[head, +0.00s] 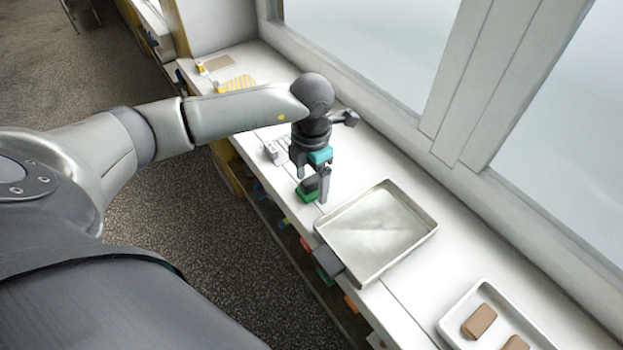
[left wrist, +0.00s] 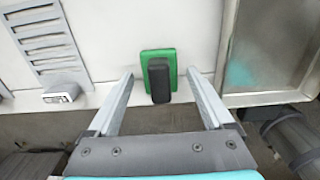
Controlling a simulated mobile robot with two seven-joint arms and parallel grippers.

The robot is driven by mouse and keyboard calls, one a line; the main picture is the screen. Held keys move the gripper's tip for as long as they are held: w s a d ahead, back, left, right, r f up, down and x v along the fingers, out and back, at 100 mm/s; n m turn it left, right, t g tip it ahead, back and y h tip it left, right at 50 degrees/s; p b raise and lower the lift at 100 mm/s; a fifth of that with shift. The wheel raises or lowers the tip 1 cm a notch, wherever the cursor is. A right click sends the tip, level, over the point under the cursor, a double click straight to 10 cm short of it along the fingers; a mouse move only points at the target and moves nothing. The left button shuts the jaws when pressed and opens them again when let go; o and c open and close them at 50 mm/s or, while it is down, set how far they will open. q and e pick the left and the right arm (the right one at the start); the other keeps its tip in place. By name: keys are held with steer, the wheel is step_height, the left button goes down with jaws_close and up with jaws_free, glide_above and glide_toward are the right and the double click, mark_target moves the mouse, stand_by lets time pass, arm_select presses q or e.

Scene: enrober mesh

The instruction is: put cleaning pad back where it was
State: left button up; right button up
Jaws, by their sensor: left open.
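The cleaning pad is a green block with a black grip on top. It lies near the front edge of the white counter in the head view (head: 304,194), partly hidden by my left gripper (head: 316,188). In the left wrist view the cleaning pad (left wrist: 147,58) is upper centre, with its black grip pointing toward me. The open fingers of my left gripper (left wrist: 161,76) stand to either side of the grip, with a gap on both sides. Nothing is held. My right gripper does not show.
A shallow metal tray (head: 350,242) lies close to the right of the pad. A white tray (head: 446,325) with brown blocks is farther right. A slotted grey panel (left wrist: 50,40) lies left of the pad. Yellow-striped items (head: 236,84) are at the far end. A window borders the back.

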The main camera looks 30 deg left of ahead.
mark_target(311, 180)
arm_select(q)
steer(key=shift+r, duration=0.1)
steer(key=shift+r, duration=0.3)
step_height(311, 180, up, 12)
steer(key=p, duration=0.1)
steer(key=shift+f+p, duration=0.25)
steer(key=shift+p, duration=0.05)
